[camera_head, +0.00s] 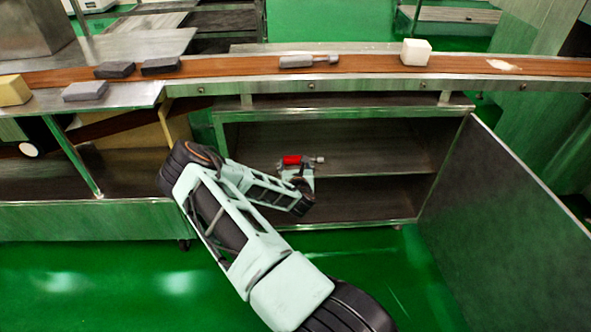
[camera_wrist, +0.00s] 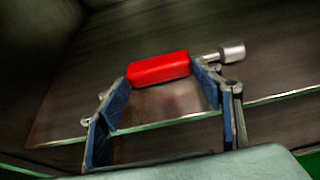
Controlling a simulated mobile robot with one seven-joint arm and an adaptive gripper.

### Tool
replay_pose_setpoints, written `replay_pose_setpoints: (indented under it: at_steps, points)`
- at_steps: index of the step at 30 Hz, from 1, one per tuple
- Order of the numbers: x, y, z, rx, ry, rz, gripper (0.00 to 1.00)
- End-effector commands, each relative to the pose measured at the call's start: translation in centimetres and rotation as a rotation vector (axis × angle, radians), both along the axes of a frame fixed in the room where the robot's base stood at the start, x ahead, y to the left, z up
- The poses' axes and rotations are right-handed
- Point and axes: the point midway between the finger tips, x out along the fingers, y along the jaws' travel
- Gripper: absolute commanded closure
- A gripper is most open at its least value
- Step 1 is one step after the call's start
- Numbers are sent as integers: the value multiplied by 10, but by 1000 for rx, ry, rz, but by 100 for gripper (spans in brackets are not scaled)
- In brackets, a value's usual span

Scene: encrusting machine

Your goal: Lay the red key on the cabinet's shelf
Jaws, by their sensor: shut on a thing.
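The red key (camera_head: 291,160) has a red block handle and a grey metal socket end pointing right. My gripper (camera_head: 297,167) is shut on it inside the open cabinet, at the level of the middle shelf (camera_head: 375,158). In the wrist view the red key (camera_wrist: 160,69) lies across between the two blue-padded fingers of my gripper (camera_wrist: 163,84), with its metal end beyond the right finger. The shelf (camera_wrist: 75,105) is behind and below it, with a faint reddish patch under the key. I cannot tell whether the key touches the shelf.
The cabinet door (camera_head: 510,215) stands open at the right. A conveyor (camera_head: 380,66) above the cabinet carries a metal tool (camera_head: 309,61), a white cube (camera_head: 416,52) and dark blocks (camera_head: 115,70). The shelf right of the key is clear.

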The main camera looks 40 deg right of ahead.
Motion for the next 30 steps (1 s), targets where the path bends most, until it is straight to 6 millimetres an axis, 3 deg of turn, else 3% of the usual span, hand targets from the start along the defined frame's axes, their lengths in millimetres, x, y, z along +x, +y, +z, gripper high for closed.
replay_pose_setpoints:
  at_steps: [1, 11, 12, 16, 27, 30]
  points:
    - [0, 0, -7, 1, -3, -1, 67]
    - [0, 0, -8, -1, -1, 0, 67]
    - [0, 0, -8, -1, -1, 0, 38]
    - [0, 0, -8, 0, -1, 0, 23]
    - [0, 0, -5, 1, -2, -1, 22]
    - [-8, 5, -1, 0, 1, -1, 22]
